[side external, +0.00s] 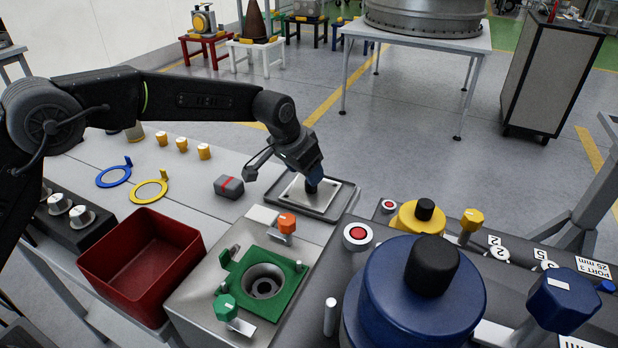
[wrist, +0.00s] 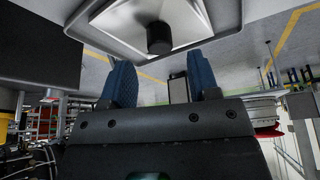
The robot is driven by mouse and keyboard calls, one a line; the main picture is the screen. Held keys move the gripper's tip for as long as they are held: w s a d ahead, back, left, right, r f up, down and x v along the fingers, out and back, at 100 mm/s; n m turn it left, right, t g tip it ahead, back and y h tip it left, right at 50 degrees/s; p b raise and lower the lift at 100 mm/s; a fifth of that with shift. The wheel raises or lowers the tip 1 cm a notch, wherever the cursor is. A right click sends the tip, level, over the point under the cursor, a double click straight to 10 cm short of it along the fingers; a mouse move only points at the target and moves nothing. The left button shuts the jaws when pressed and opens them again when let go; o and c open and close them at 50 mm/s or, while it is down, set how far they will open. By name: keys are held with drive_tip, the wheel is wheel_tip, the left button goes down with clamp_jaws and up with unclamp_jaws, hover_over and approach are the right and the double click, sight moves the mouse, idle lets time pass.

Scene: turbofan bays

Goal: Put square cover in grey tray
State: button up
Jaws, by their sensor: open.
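The square cover (side external: 322,200) is a pale metal plate with a dark round knob. It lies flat inside the grey tray (side external: 350,192), within the rim. The wrist view shows the cover (wrist: 122,22) and its black knob (wrist: 159,40) at the top, with part of the tray rim (wrist: 85,32) around it. My gripper (side external: 314,178) is above the cover at the knob. In the wrist view its blue fingers (wrist: 162,72) are spread apart, with the knob just beyond their tips and between them sideways. It holds nothing. Finger contact with the knob cannot be told from the side.
A grey block with a red stripe (side external: 229,187) lies left of the tray. A red bin (side external: 118,262), a green square fitting (side external: 287,295) and an orange knob (side external: 287,222) stand nearer. A large blue cylinder (side external: 392,310) stands at front right. Open floor lies behind the tray.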

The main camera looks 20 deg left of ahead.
drive_tip(key=v, duration=0.8)
drive_tip(key=shift+r, duration=0.1)
drive_tip(key=s+a+r+n, duration=0.1)
drive_tip(key=s+a+r, duration=0.25)
drive_tip(key=s, duration=0.25)
drive_tip(key=s+a+r+t, duration=0.1)
drive_tip(key=s+a+r, duration=0.2)
drive_tip(key=s+a, duration=0.15)
drive_tip(key=s+a+r+n, duration=0.1)
drive_tip(key=s+a+r, duration=0.2)
drive_tip(key=s, duration=0.4)
drive_tip(key=s+a+f+n+y, duration=0.1)
drive_tip(key=s+a+f, duration=0.1)
drive_tip(key=s, duration=0.6)
drive_tip(key=s+a+f+n, duration=0.1)
drive_tip(key=s+a+f, duration=0.2)
drive_tip(key=s, duration=0.6)
drive_tip(key=shift+a+y, duration=0.25)
drive_tip(key=shift+y, duration=0.15)
